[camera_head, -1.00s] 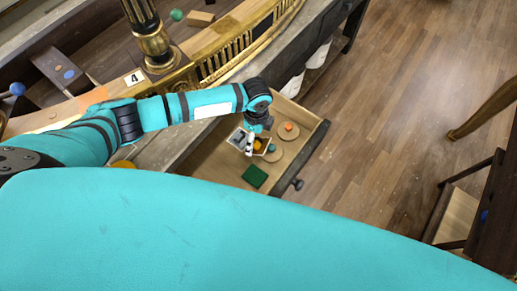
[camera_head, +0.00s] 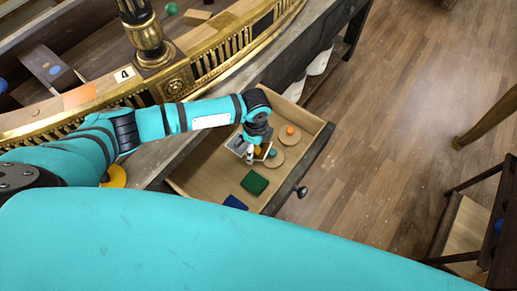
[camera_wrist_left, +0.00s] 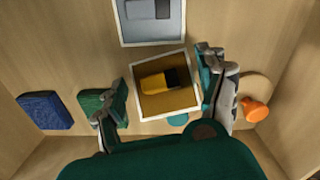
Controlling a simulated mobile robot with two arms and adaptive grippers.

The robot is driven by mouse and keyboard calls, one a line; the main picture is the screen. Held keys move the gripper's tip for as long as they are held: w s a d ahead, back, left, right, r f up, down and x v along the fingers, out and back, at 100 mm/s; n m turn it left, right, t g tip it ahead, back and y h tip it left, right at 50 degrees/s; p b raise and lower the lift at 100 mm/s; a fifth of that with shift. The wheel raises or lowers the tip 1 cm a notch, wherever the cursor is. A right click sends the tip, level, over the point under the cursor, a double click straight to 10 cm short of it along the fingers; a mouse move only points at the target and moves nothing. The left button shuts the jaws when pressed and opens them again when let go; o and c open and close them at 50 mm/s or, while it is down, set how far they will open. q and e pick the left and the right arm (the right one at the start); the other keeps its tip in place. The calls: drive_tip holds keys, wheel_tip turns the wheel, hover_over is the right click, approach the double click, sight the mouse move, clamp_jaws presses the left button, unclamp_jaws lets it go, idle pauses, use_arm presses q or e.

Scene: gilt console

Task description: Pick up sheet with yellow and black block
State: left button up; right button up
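The sheet with the yellow and black block (camera_wrist_left: 181,106) lies in the open drawer in the left wrist view. It is a square, yellow-brown sheet with a white rim, and the block (camera_wrist_left: 158,81) shows on it. My left gripper (camera_wrist_left: 157,88) is open, with one finger on each side of the sheet. The right finger is close to the sheet's right edge, and the left finger is farther off over a green block. In the head view my left gripper (camera_head: 251,151) is over the drawer and partly hides the sheet. My right gripper is not in view.
A white-rimmed sheet with a grey block (camera_wrist_left: 151,38) lies just beyond. The green block (camera_head: 254,182) and a blue block (camera_head: 235,202) lie left of it in the wrist view. Round wooden discs (camera_head: 287,134) carry orange and teal pieces. The drawer walls (camera_head: 310,160) surround everything.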

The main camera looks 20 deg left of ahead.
use_arm(q)
drive_tip(key=c, duration=0.5)
drive_tip(key=shift+o, duration=0.2)
wheel_tip(320, 180, up, 10)
